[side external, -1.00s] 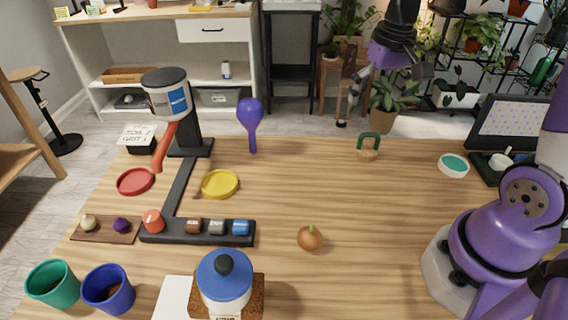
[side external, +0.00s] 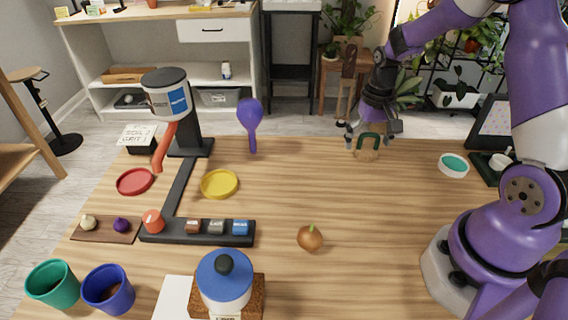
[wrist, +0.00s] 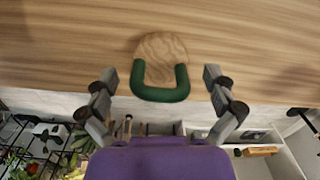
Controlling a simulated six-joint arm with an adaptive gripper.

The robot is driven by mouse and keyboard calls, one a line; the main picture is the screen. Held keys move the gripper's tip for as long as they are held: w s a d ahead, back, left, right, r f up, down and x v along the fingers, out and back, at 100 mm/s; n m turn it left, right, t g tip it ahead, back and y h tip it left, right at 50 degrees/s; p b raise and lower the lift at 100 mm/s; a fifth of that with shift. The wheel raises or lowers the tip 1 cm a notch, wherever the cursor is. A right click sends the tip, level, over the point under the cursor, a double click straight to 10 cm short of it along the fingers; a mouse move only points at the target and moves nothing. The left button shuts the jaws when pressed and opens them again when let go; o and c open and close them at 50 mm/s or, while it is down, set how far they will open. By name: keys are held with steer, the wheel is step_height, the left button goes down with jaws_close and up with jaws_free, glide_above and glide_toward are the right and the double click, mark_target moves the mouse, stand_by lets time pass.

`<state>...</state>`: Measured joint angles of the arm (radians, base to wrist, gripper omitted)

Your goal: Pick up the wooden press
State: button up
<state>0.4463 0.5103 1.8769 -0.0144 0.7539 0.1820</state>
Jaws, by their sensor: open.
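The wooden press is a round pale wood disc with a green U-shaped handle. In the side external view the press (side external: 367,155) sits near the table's far edge. In the wrist view the press (wrist: 163,58) lies ahead between the fingers, its green handle toward me. My gripper (side external: 370,138) is open and empty, right at the press, with its fingers on either side of the handle in the picture. In the wrist view my gripper (wrist: 161,84) has its fingers spread well wider than the handle, and neither finger touches it.
A brown onion-like ball (side external: 310,238) stands mid-table. A purple spoon-shaped thing (side external: 250,118) stands to the left. A teal-filled bowl (side external: 453,165) and a dark tray (side external: 484,172) are to the right. The table around the press is clear.

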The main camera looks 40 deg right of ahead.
steer(key=shift+f, duration=0.25)
steer(key=c, duration=1.3)
steer(key=shift+r, duration=0.1)
